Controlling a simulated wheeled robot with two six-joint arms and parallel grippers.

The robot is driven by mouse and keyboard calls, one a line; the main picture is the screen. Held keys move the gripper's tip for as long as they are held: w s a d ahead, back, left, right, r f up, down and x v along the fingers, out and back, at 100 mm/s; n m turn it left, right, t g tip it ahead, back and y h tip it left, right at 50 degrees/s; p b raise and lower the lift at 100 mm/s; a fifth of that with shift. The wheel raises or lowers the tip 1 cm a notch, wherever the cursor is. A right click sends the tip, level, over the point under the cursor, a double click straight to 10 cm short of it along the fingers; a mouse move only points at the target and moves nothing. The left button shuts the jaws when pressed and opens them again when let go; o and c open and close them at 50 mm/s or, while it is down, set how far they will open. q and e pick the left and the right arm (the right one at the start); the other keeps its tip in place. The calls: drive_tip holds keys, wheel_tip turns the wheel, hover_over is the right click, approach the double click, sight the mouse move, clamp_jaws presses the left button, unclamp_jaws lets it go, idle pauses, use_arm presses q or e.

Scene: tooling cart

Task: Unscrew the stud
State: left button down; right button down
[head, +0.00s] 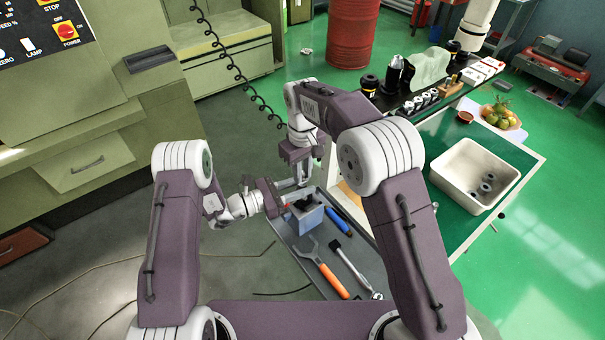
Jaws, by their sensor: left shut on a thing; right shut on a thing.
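A light blue-grey block (307,219) stands on the grey tray of the cart, with a dark part (303,204) in its top. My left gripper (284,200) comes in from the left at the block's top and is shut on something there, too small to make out. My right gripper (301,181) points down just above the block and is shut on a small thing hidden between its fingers. The stud itself cannot be told apart at this size.
On the tray (288,237) lie an orange-handled wrench (331,279), a blue-handled tool (339,221) and a dark-headed tool (350,263). To the right, a white bin (463,163) holds several small metal parts on the green cart top. Black tool holders (395,75) stand behind.

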drive_tip(key=shift+r, duration=0.5)
drive_tip(key=shift+r, duration=2.05)
use_arm(q)
drive_tip(key=c, duration=1)
unclamp_jaws()
drive_tip(key=f+b+v, duration=0.1)
drive_tip(key=b+v, duration=0.2)
drive_tip(key=v, duration=0.9)
use_arm(e)
wheel_tip(320, 180, down, 3)
drive_tip(key=shift+f, duration=0.1)
wheel_tip(320, 180, up, 6)
drive_tip(key=p, duration=0.7)
use_arm(q)
wheel_tip(320, 180, up, 8)
